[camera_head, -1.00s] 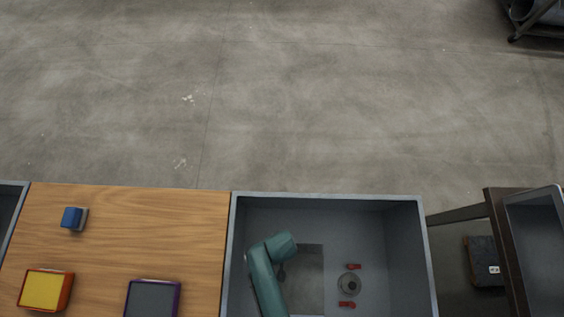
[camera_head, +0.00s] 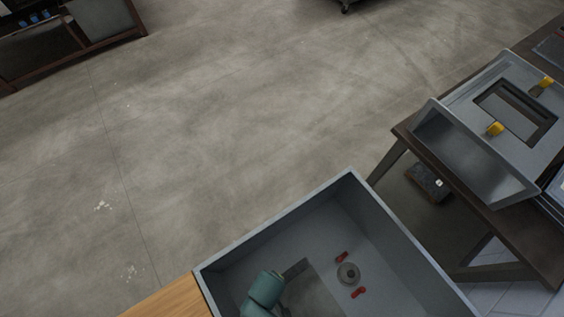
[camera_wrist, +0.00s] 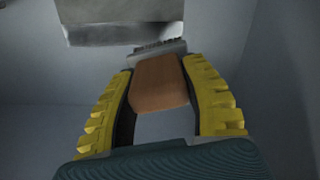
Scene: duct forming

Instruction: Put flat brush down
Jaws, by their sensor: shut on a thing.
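The flat brush (camera_wrist: 158,84) is in the wrist view, with a brown handle and a grey, ridged end beyond it. My gripper (camera_wrist: 163,82) has yellow ribbed fingers on both sides of the brown handle and is shut on it. Grey walls or floor surround it, and I cannot tell whether the brush touches any surface.
A round grey disc (camera_head: 348,273) and two red pieces (camera_head: 358,293) lie on the bin floor. A wooden tabletop (camera_head: 165,302) adjoins the bin at left. At right a dark table holds a metal panel (camera_head: 465,105) with yellow parts (camera_head: 495,129).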

